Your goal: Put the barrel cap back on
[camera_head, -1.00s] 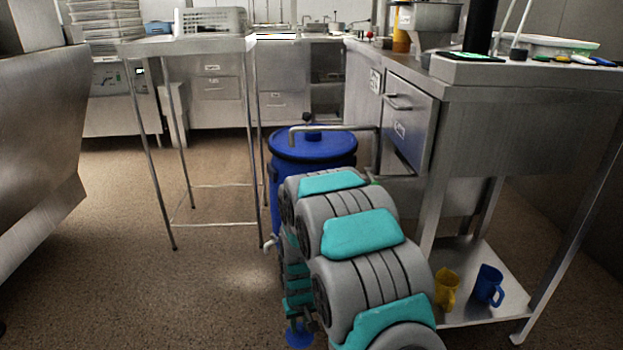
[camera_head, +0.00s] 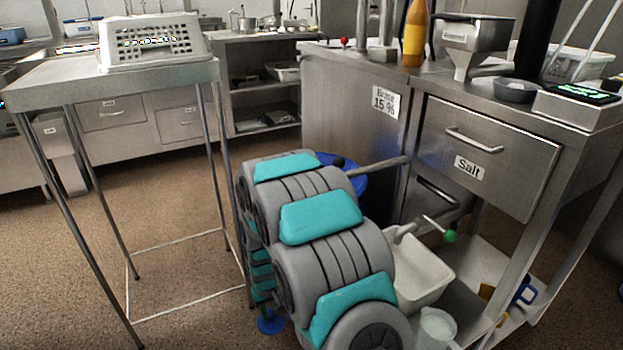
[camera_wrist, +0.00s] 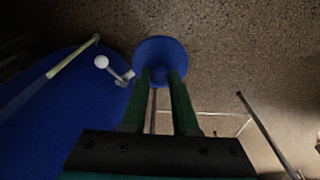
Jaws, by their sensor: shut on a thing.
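The blue barrel (camera_head: 353,181) stands behind my arm in the head view; only part of its top shows beside the steel counter. In the wrist view the barrel's blue side (camera_wrist: 60,120) fills the left, with a small tap ending in a white ball. The barrel cap (camera_wrist: 159,52), a small round blue disc with a knob, is between my gripper's tips (camera_wrist: 160,78) in the wrist view. My gripper is shut on that knob. The cap (camera_head: 271,323) also shows low in the head view, below my arm and above the floor. The barrel's opening for it is hidden.
A steel counter (camera_head: 470,95) with a Salt drawer stands at the right. A white tub (camera_head: 425,275) and a pale jug (camera_head: 437,328) are on its lower shelf. A slim-legged table (camera_head: 60,85) with a white perforated basket (camera_head: 155,42) is left. Floor between is clear.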

